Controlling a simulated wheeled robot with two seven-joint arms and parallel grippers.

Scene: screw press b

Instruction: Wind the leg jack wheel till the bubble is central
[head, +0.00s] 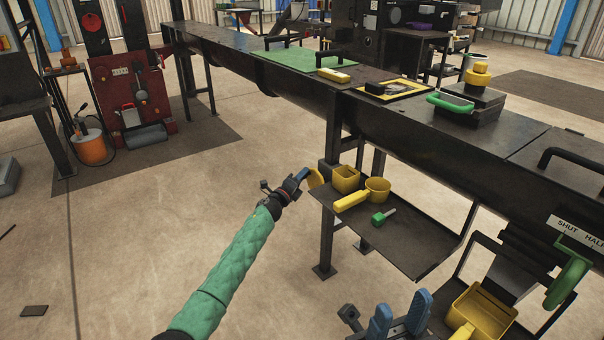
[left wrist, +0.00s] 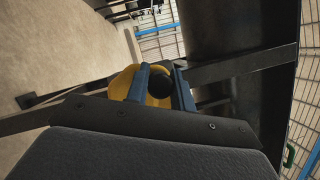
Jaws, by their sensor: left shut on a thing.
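The yellow wheel (head: 316,180) sits at the bench leg, just left of the low shelf. My left gripper (head: 302,176) is at the wheel. In the left wrist view, the blue fingers (left wrist: 160,86) are shut around a dark round knob (left wrist: 161,84) in front of the yellow wheel (left wrist: 122,82). The fingers hide part of the wheel. My right gripper (head: 399,317) is at the bottom of the head view, its two blue fingers apart with nothing seen between them. I cannot make out a bubble in either view.
A low shelf (head: 418,252) under the long dark bench (head: 240,43) holds a yellow box (head: 346,178), a yellow scoop (head: 376,189) and a green-handled tool (head: 384,216). A yellow bin (head: 480,309) and green handle (head: 568,284) are at lower right.

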